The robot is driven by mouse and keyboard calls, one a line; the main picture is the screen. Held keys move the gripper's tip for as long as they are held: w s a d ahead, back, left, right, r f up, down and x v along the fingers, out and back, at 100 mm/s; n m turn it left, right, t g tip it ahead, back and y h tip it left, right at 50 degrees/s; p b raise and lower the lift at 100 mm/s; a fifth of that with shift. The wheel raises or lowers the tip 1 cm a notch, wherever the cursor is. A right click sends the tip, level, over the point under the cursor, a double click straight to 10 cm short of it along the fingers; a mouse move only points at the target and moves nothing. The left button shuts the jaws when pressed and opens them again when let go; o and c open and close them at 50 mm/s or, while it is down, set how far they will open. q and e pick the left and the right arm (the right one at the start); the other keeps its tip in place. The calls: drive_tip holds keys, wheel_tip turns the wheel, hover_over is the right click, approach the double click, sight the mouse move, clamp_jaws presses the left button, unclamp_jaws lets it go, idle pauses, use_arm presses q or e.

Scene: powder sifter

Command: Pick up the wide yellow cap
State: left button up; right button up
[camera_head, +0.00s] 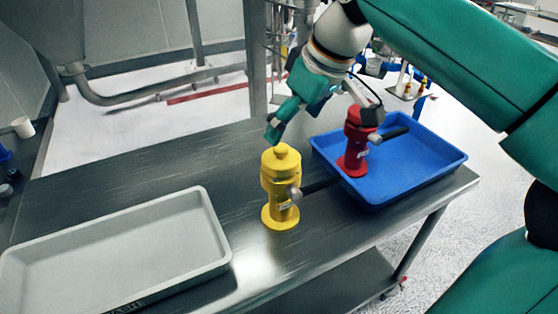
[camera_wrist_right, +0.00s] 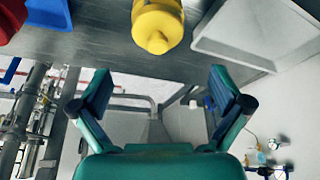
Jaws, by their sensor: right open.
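The wide yellow cap (camera_head: 281,161) sits on top of a yellow valve-like body (camera_head: 281,215) with a dark side handle, upright on the metal table. In the right wrist view the cap (camera_wrist_right: 157,28) is at the top centre, beyond the fingertips. My right gripper (camera_head: 292,120) is above and behind the yellow body in the head view, apart from the cap. Its two teal fingers are spread wide and empty in the wrist view (camera_wrist_right: 160,82). My left gripper is not in view.
A blue tray (camera_head: 425,178) at the right holds a red valve-like body (camera_head: 354,145) with a dark handle. A grey tray (camera_head: 110,245) lies at the front left. Bare table (camera_head: 130,172) lies behind the grey tray. A metal post stands behind the table.

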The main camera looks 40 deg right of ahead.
sight(283, 148)
drive_tip(key=b+x, duration=0.1)
drive_tip(key=x, duration=0.7)
drive_tip(key=shift+d+f, duration=0.2)
drive_tip(key=shift+f, duration=0.15)
drive_tip(key=c, duration=1)
